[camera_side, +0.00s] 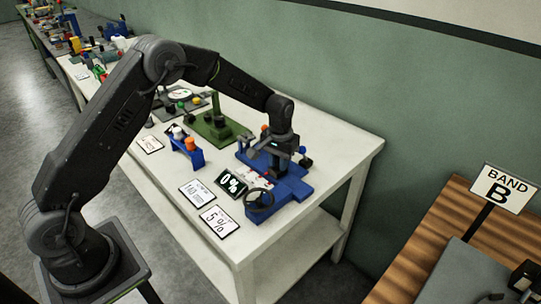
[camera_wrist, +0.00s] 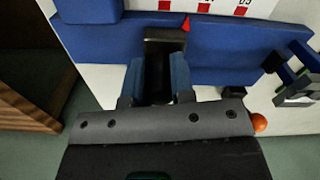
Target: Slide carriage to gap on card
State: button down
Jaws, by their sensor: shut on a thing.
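My gripper (camera_side: 279,158) is over the blue fixture (camera_side: 292,188) near the right end of the white table. In the wrist view its two blue fingers (camera_wrist: 158,78) are shut on a dark block, which appears to be the carriage (camera_wrist: 165,38), against the blue rail (camera_wrist: 225,62). A red pointer (camera_wrist: 185,24) is beside the block, under a white scale with red marks (camera_wrist: 205,8). A card (camera_side: 219,220) reads "5 %". A dark display (camera_side: 231,183) reads "0 %". In the side view my gripper hides most of the carriage.
A black handwheel (camera_side: 259,200) sits at the fixture's front. Another white card (camera_side: 197,193), a blue stand (camera_side: 187,147) and a green device (camera_side: 220,130) are to the left. An orange knob (camera_wrist: 259,122) shows beside my gripper. The table's right edge is close.

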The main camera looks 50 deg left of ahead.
jog(key=shift+d, duration=1.1)
jog(key=c, duration=1)
grip_release()
notch_tip(320, 180, up, 14)
jog(key=shift+f, duration=0.1)
